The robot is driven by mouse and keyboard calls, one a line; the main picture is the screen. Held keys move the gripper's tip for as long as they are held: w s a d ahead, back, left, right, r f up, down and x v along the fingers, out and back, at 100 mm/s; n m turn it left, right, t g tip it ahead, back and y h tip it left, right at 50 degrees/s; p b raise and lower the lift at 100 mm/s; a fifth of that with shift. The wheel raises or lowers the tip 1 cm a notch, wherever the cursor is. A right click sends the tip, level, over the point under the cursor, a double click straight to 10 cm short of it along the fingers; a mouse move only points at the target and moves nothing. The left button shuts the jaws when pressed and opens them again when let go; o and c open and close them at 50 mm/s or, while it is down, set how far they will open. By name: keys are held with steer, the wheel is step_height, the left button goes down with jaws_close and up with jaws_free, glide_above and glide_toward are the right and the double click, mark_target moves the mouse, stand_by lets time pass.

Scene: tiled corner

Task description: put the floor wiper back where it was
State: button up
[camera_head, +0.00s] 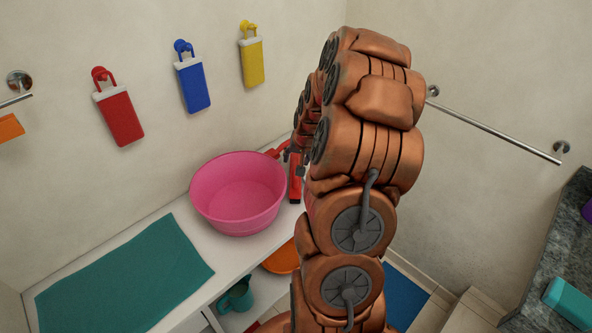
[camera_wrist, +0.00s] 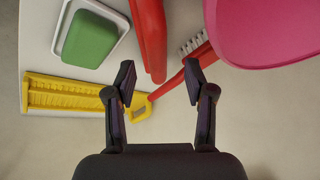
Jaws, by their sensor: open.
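No thing in view is clearly recognizable as the floor wiper. My gripper (camera_wrist: 160,82) is open in the wrist view. A red brush (camera_wrist: 196,50) with pale bristles lies there, its handle slanting across the space between the fingertips; I cannot tell how far below them it is. A smooth red piece (camera_wrist: 150,38) lies further up, and a flat ribbed yellow piece (camera_wrist: 65,94) with a holed end is left of the fingers. In the head view my arm hides the gripper; a red upright piece (camera_head: 296,180) shows beside it.
A pink basin (camera_head: 238,192) stands on the white shelf (camera_head: 195,225) beside a teal mat (camera_head: 120,280). Red (camera_head: 119,115), blue (camera_head: 193,85) and yellow (camera_head: 252,62) pieces hang from wall hooks. Green soap (camera_wrist: 90,37) sits in a white dish (camera_wrist: 66,20). A rail (camera_head: 490,130) crosses the right wall.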

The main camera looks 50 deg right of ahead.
mark_target(296, 162)
steer(key=shift+p+x, duration=0.85)
steer(key=shift+x, duration=0.35)
steer(key=shift+p+x, duration=0.35)
steer(key=shift+x, duration=0.85)
steer(key=shift+d+r, duration=0.1)
steer(key=shift+d, duration=0.1)
jaws_close()
